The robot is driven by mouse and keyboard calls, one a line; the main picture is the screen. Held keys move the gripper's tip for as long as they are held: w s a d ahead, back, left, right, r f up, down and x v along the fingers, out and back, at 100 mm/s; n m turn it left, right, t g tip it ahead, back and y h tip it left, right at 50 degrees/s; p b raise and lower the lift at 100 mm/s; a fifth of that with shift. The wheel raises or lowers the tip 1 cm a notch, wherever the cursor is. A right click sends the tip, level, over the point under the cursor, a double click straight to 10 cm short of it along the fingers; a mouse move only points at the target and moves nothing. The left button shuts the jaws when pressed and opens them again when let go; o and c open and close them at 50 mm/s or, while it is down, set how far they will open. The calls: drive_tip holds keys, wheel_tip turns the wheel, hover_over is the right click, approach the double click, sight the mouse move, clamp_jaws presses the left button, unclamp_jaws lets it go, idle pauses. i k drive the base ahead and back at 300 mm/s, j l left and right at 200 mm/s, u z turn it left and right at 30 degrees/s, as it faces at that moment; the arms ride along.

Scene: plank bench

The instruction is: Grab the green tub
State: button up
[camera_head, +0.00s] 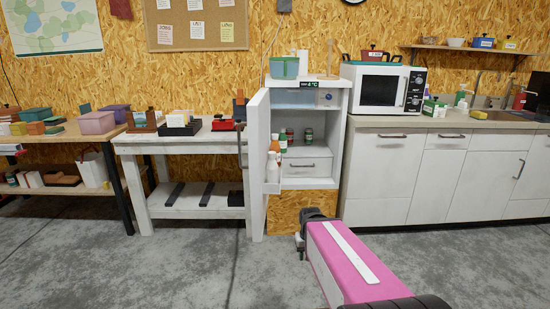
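A green tub (35,114) stands on the wooden plank bench at the far left, among other tubs and small boxes. Another green container (284,68) sits on top of the small open fridge in the middle. I cannot tell from this view alone which of the two is the task's tub. My pink arm reaches forward from the lower right, and my gripper (300,244) shows small and dark at its far end, low in front of the fridge. It is far from both green containers. Its fingers are too small and dark to tell whether they are open.
The fridge door (257,165) stands open toward me, with bottles in its shelf. A white workbench (150,139) with boxes stands left of it. A mauve tub (97,122) is near the first green tub. White cabinets (384,180) and a microwave (380,88) are right. The concrete floor ahead is clear.

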sight(431, 110)
drive_tip(key=j+z, duration=0.3)
drive_tip(key=j, duration=0.65)
drive_tip(key=k+j+z, duration=0.1)
drive_tip(key=j+z, duration=0.2)
drive_tip(key=j, duration=1.25)
drive_tip(key=i+l, duration=0.2)
drive_tip(key=l, duration=0.2)
drive_tip(key=i+l, duration=0.2)
drive_tip(key=l, duration=0.2)
drive_tip(key=i+l, duration=0.2)
drive_tip(key=l, duration=0.2)
drive_tip(key=i+l, duration=0.2)
drive_tip(key=l, duration=0.2)
drive_tip(key=i+l, duration=0.2)
drive_tip(key=l, duration=0.2)
drive_tip(key=i+l, duration=0.1)
drive_tip(key=l, duration=0.3)
drive_tip(key=i+l, duration=0.1)
drive_tip(key=l, duration=0.35)
drive_tip(key=i+l, duration=0.1)
drive_tip(key=l, duration=0.3)
drive_tip(key=i+l, duration=0.1)
drive_tip(key=l, duration=0.35)
drive_tip(key=i+l, duration=0.1)
drive_tip(key=l, duration=0.3)
drive_tip(key=i+l, duration=0.1)
drive_tip(key=l, duration=0.35)
